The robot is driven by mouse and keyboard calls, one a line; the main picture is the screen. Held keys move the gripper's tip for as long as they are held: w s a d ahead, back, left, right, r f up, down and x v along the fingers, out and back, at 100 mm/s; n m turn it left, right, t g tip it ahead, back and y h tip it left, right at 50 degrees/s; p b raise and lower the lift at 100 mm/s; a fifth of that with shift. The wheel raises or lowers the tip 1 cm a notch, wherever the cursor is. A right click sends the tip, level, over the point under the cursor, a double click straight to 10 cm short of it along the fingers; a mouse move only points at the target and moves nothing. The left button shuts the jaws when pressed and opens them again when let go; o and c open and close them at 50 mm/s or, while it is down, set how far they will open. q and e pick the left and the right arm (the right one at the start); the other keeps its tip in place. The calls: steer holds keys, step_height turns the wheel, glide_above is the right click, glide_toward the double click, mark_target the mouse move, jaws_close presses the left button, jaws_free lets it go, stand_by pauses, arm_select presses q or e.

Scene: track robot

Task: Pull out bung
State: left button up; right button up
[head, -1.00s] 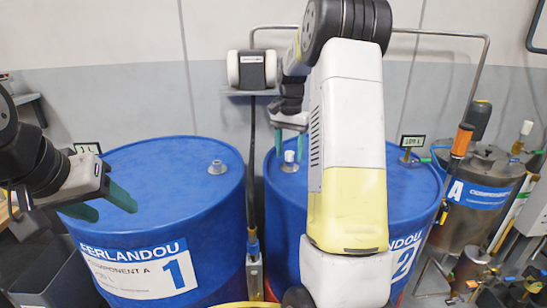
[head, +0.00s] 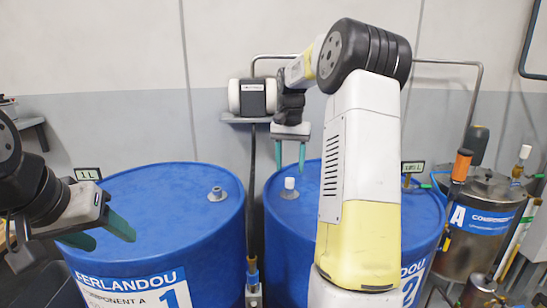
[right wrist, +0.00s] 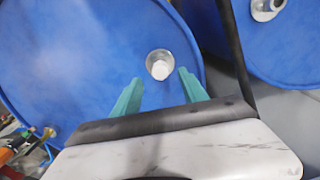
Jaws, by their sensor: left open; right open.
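The white bung (head: 289,183) stands in a metal fitting on top of the right blue drum (head: 284,225), marked 2. My right gripper (head: 290,167) is open and empty, with its green fingers pointing down, above or behind the bung in the head view. In the right wrist view the bung (right wrist: 160,71) shows between and just beyond the two fingertips (right wrist: 159,76), not held. My left gripper (head: 113,236) is open and empty in front of the left blue drum (head: 165,205), marked 1.
Drum 1 has a metal fitting (head: 217,194) with no white bung showing. A dark upright pipe (head: 252,200) runs between the drums. A steel tank (head: 480,210) with tools stands at the right. A small shelf (head: 245,118) is on the wall behind.

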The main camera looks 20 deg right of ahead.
mark_target(290, 179)
steer(key=shift+f, duration=2.2)
steer(key=shift+c, duration=0.2)
jaws_close()
